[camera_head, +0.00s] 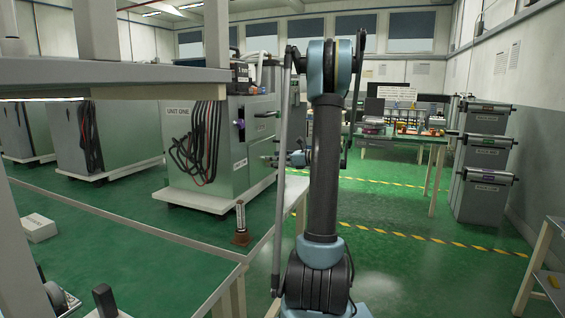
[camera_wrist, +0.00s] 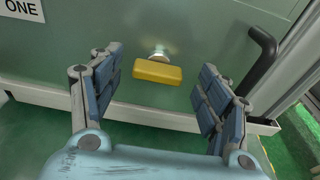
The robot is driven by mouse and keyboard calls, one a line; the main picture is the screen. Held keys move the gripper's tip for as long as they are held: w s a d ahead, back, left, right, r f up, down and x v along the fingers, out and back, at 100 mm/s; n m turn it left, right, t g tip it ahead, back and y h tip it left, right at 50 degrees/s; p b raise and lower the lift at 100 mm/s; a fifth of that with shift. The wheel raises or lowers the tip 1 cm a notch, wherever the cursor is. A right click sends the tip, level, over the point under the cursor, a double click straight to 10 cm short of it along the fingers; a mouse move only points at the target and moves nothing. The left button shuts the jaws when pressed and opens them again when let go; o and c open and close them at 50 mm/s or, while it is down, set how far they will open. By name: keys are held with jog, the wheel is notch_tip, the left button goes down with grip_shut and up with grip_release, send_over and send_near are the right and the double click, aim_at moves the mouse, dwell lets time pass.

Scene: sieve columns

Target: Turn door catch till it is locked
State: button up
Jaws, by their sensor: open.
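The door catch (camera_wrist: 158,71) is a yellow bar on a round silver hub (camera_wrist: 158,54), set on a grey-green cabinet panel. In the wrist view the bar lies nearly level, tilted slightly down to the right. My gripper (camera_wrist: 161,62) is open, with one blue-padded finger on each side of the bar and a gap at both sides; I see no contact. In the head view my gripper (camera_head: 273,159) is small beside the cabinet marked UNIT ONE (camera_head: 237,165). I cannot make out the yellow catch there.
A black handle (camera_wrist: 262,62) stands out from the panel, right of my right finger. A pale ledge (camera_wrist: 150,116) runs along the panel's bottom. In the head view a bench (camera_head: 430,150) with small items and stacked grey units (camera_head: 484,165) stand at the right.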

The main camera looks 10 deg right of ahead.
jog(key=shift+w+a+f, duration=0.15)
jog(key=shift+w+a, duration=0.25)
jog(key=shift+a, duration=0.2)
jog(key=c, duration=1.2)
jog(key=o, duration=1.2)
